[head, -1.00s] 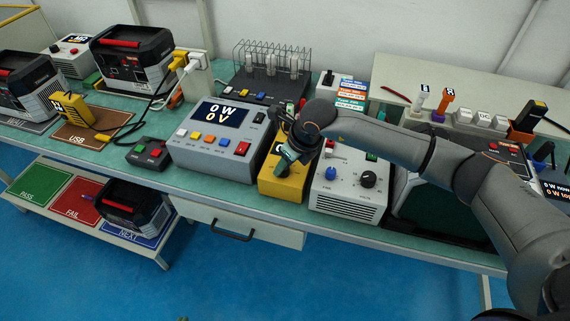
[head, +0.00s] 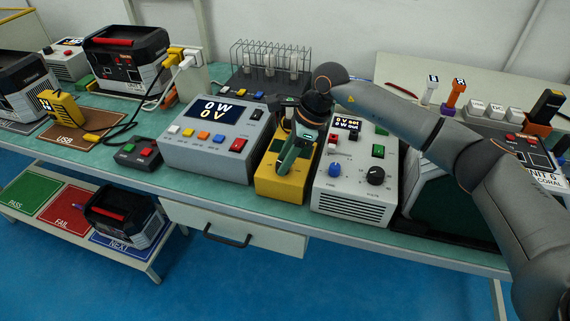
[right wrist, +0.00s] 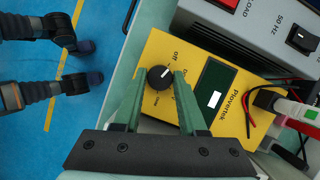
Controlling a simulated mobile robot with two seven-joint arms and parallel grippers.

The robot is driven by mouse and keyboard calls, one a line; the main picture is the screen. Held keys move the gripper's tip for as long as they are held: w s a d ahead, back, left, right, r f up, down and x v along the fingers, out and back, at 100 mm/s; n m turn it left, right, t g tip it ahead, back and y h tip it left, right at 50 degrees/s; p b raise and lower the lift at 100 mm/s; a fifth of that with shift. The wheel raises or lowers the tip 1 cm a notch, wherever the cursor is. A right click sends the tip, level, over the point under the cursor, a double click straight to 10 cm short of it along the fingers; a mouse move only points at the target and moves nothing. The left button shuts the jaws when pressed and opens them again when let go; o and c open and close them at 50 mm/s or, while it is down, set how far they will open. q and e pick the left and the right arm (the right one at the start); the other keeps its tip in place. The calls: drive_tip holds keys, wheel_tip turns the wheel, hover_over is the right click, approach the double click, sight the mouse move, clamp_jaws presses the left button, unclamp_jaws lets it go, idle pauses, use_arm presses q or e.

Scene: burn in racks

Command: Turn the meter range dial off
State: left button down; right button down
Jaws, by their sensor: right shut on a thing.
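The yellow meter (head: 275,185) stands on the bench between the grey power unit and the white supply box. In the right wrist view, its face (right wrist: 160,105) shows a black round dial (right wrist: 160,78) with a white mark, an "off" label beside it, and a dark screen (right wrist: 214,88) with a small white patch. The mark points roughly toward "off". My right gripper (head: 284,170) reaches down over the meter. In the right wrist view its green fingers (right wrist: 157,82) are on both sides of the dial, shut on it. My left gripper is not in view.
The grey power unit (head: 192,143) is close on the left. The white supply box (head: 343,202) with knobs is close on the right. A wire rack (head: 270,62) stands behind. A red-and-green button box (head: 138,152) lies further left. Leads plug into the meter's end (right wrist: 265,98).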

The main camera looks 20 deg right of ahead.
drive_tip(key=shift+n, duration=0.3)
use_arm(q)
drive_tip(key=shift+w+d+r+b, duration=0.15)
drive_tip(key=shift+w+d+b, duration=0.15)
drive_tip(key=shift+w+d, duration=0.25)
use_arm(e)
drive_tip(key=shift+n, duration=0.3)
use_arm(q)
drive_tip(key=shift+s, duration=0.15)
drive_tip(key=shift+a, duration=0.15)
use_arm(e)
drive_tip(key=shift+c, duration=2.3)
unclamp_jaws()
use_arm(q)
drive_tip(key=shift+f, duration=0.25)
use_arm(e)
drive_tip(key=w+v, duration=0.1)
drive_tip(key=v, duration=1.1)
drive_tip(key=shift+s+d+r, duration=0.15)
drive_tip(key=shift+s+r, duration=0.15)
